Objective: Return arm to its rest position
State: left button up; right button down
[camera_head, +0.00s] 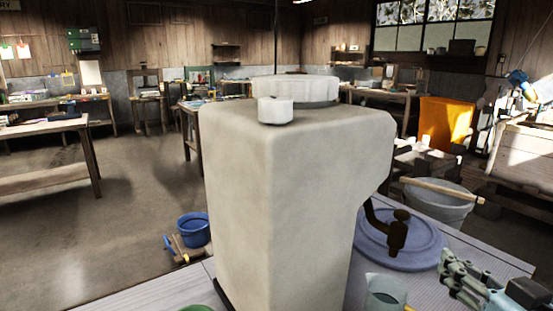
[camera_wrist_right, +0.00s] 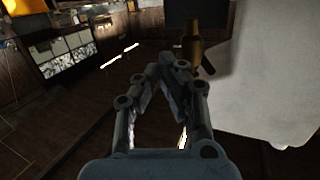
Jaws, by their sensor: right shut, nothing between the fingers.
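My left gripper is not in view.
A greenish cup (camera_head: 385,290) stands at the front. A grey bucket (camera_head: 440,205) and blue bucket (camera_head: 192,229) stand beyond. Open floor (camera_head: 100,235) lies left.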

jog(key=s+a+f+g+h, duration=0.1)
jog(key=s+a+f+g, duration=0.15)
jog(key=s+g, duration=0.6)
jog(key=s+a+f+g+h, duration=0.15)
jog(key=s+f+g, duration=0.3)
jog(key=s, duration=0.75)
jog(key=s+d+f+g+b, duration=0.1)
jog(key=s+d+f+b, duration=0.1)
jog(key=f, duration=1.3)
jog(key=s+d+f+g+b, duration=0.1)
jog(key=f+b, duration=0.1)
jog(key=f, duration=1.3)
jog(key=s+d+f+b, duration=0.1)
jog(key=s+f+b, duration=0.1)
jog(key=s+f, duration=1.5)
jog(key=shift+s+f+g, duration=0.15)
jog(key=shift+s+g, duration=0.2)
jog(key=shift+g, duration=0.05)
jog(key=shift+b, duration=0.3)
